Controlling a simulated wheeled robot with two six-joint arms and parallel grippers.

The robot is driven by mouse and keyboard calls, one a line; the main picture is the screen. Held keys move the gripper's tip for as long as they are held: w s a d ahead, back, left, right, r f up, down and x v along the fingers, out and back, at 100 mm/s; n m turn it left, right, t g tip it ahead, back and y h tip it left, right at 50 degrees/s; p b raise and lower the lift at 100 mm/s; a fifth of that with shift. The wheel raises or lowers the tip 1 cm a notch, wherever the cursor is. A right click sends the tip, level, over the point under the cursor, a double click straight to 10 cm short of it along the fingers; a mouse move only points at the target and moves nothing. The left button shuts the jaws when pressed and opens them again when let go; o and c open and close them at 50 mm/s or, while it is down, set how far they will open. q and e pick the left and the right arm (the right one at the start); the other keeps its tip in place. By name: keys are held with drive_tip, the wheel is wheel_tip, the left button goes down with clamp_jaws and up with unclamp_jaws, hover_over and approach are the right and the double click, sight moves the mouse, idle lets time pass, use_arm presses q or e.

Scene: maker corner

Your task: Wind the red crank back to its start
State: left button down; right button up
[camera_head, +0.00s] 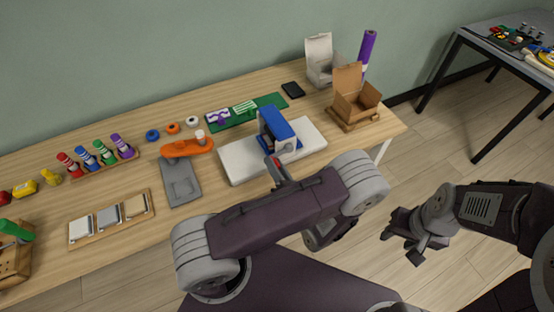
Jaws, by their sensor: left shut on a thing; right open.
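A machine with a blue upper part (276,122) and a white base (237,160) stands on the wooden table. A small part of the red crank (270,160) shows at its front. My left gripper (277,167) is at the crank and shut on it. My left arm's large dark link crosses in front and hides most of that gripper and the crank's lower part, so the crank's exact angle cannot be told. My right gripper (398,247) is open and empty, out over the floor right of the table.
An open cardboard box (357,103) stands to the right. The floor around my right gripper is clear.

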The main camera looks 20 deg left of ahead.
sight(276, 162)
use_arm(q)
wheel_tip(276, 162, up, 3)
drive_tip(key=m+p, duration=0.3)
drive_tip(key=shift+m+p, duration=0.3)
drive_tip(key=shift+p, duration=0.05)
drive_tip(key=m+p, duration=0.1)
drive_tip(key=r+m+p, duration=0.1)
drive_tip(key=shift+w+d+r+m, duration=0.1)
drive_tip(key=shift+w+r+m, duration=0.15)
drive_tip(key=shift+m, duration=0.15)
drive_tip(key=m, duration=0.1)
drive_tip(key=r+m+p, duration=0.1)
drive_tip(key=m+p, duration=0.1)
drive_tip(key=shift+w+d+r, duration=0.15)
drive_tip(key=shift+w+d, duration=0.15)
drive_tip(key=shift+w+d+r+m+p, duration=0.2)
drive_tip(key=shift+m+p, duration=0.2)
drive_tip(key=shift+m, duration=0.3)
drive_tip(key=shift+w+d+r+m+p, duration=0.2)
drive_tip(key=shift+m+p, duration=0.2)
drive_tip(key=shift+m, duration=0.3)
drive_tip(key=c, duration=1.3)
unclamp_jaws()
drive_tip(key=shift+f, duration=0.1)
drive_tip(key=shift+o, duration=0.5)
drive_tip(key=shift+w, duration=0.1)
drive_tip(key=shift+f, duration=0.1)
